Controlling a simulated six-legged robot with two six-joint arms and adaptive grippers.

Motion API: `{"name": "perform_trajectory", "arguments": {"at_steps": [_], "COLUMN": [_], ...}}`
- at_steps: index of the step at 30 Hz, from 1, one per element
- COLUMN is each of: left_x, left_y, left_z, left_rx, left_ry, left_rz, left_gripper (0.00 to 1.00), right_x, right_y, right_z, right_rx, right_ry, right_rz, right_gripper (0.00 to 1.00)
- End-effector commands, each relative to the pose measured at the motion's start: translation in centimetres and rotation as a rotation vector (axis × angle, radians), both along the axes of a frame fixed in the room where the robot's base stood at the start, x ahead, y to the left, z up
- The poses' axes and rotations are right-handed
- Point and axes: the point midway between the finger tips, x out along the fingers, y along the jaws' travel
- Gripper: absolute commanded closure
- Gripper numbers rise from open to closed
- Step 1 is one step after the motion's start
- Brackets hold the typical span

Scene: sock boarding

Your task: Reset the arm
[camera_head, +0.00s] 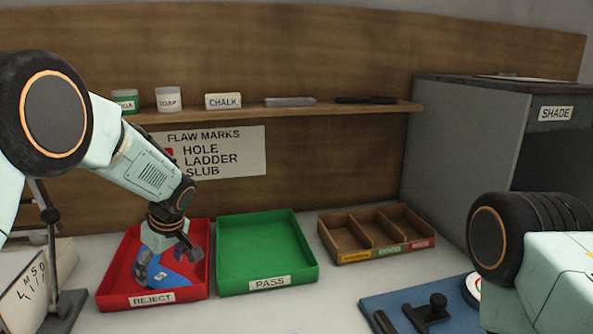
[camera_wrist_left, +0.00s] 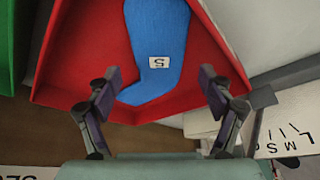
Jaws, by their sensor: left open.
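My left gripper (camera_head: 190,250) is over the red REJECT tray (camera_head: 115,290) in the head view. In the left wrist view the gripper (camera_wrist_left: 160,92) is open, its two fingers apart. A blue sock (camera_head: 172,277) with a small white tag marked 5 lies in the red tray. In the left wrist view the sock (camera_wrist_left: 157,35) shows between and beyond the fingers, not gripped. At the right of the head view my right arm shows in part, but its gripper is out of view.
An empty green PASS tray (camera_head: 306,248) stands right of the red one. A wooden three-part box (camera_head: 342,224), a blue mat (camera_head: 385,300) with dark tools and a grey SHADE cabinet (camera_head: 460,150) lie further right. A shelf (camera_head: 300,109) with jars runs behind. A size board (camera_head: 22,290) stands left.

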Motion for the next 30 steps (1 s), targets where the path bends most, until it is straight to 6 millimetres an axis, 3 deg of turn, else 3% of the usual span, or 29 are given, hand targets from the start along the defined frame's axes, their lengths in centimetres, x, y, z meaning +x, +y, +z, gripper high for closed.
{"name": "perform_trajectory", "arguments": {"at_steps": [5,9,15,25,30], "left_x": [0.5,0.6,0.5,0.5,0.4], "left_y": [0.9,0.9,0.9,0.8,0.8], "left_z": [-2.8,-1.0,-0.2,-0.3,-1.8], "left_rx": [-0.001,0.001,0.000,0.001,0.001], "left_ry": [0.000,-0.005,-0.001,0.000,0.001], "left_rz": [0.001,-0.001,0.000,0.000,-0.001], "left_gripper": [0.19,0.19,0.19,0.19,0.19], "right_x": [0.0,0.0,0.0,0.0,0.0], "right_y": [0.0,0.0,0.0,0.0,0.0], "right_z": [-0.8,-0.2,0.0,-0.1,-0.5], "right_rx": [0.000,0.000,0.000,0.000,0.000], "right_ry": [0.000,0.000,0.000,0.000,0.000], "right_rz": [0.000,0.000,0.000,0.000,0.000], "right_gripper": [1.00,1.00,1.00,1.00,1.00]}}
